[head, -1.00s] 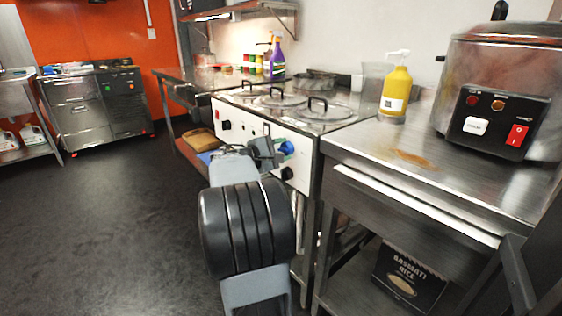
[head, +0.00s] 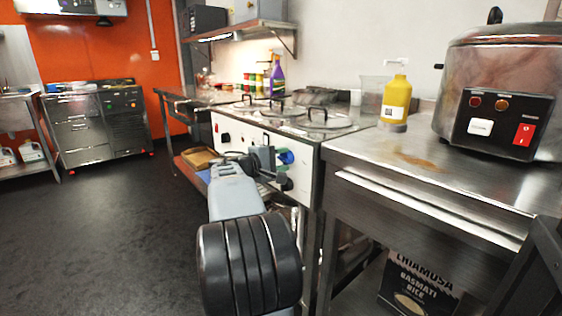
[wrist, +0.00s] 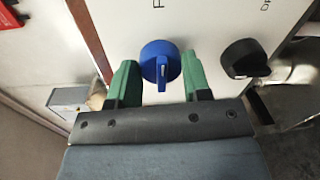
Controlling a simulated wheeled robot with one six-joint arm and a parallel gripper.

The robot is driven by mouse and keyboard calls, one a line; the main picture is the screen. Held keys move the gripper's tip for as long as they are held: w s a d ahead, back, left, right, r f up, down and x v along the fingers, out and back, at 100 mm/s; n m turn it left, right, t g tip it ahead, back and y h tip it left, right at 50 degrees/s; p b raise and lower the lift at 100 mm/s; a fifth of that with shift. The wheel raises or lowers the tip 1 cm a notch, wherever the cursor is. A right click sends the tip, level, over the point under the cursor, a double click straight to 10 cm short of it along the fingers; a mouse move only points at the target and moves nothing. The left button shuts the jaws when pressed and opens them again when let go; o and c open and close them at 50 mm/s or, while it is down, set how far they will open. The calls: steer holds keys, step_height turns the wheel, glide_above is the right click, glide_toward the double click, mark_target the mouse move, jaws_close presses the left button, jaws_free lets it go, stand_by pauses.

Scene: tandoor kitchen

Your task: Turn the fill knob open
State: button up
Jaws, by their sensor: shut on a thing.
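A label above the knob is cut off, with only part of a letter showing. A black knob (wrist: 243,58) is on the right of it, free of the fingers.
A steel counter (head: 440,180) with a yellow bottle (head: 396,100) and a large cooker pot (head: 490,60) stands close on the right. Lidded wells (head: 325,117) top the white-fronted cooker. Open dark floor (head: 110,230) lies on the left.

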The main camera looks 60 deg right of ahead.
steer(key=o, duration=0.9)
steer(key=p+v, duration=0.4)
steer(key=v, duration=0.9)
steer(key=shift+w+a+r, duration=0.1)
steer(key=shift+a, duration=0.3)
